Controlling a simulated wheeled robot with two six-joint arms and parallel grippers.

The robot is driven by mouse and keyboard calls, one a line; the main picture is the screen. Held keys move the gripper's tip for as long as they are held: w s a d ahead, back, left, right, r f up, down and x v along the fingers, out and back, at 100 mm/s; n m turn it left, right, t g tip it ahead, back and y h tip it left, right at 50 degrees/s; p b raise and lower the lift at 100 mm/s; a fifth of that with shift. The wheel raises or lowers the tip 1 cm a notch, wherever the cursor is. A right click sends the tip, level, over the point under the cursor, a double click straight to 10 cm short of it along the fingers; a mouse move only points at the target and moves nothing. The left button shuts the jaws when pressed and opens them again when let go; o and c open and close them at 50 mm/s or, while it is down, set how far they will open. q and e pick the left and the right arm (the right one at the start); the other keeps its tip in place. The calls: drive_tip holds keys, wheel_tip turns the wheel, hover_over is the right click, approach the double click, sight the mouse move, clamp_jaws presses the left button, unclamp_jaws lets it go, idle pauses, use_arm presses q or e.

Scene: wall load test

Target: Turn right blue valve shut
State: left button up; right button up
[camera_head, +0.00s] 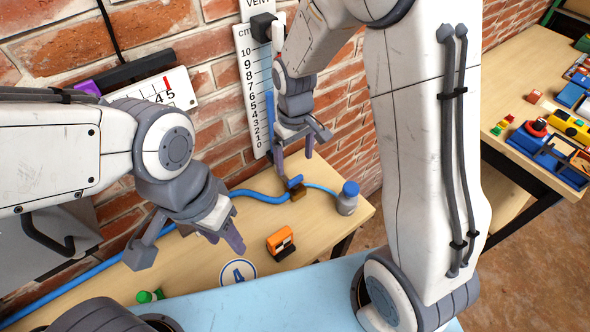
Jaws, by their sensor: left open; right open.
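A blue valve (294,182) with a small brown body sits on a blue hose (258,195) that runs along the wooden bench against the brick wall. My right gripper (295,150) hangs open above the valve, its fingers pointing down, apart from the handle as far as I can tell. My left gripper (187,246) is open and empty over the left part of the bench, with the hose passing behind it. No second valve is clearly visible; my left arm covers part of the bench.
A grey bottle with a blue cap (348,198) stands just right of the valve. An orange block (281,243) and a round blue-and-white disc (238,271) lie nearer. A measuring scale (252,85) hangs on the wall. Another table (520,85) with several toys stands right.

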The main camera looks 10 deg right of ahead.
sight(295, 178)
wheel_tip(295, 178, down, 7)
drive_tip(key=shift+f+p, duration=0.2)
drive_tip(key=shift+p, duration=0.2)
drive_tip(key=c, duration=1.4)
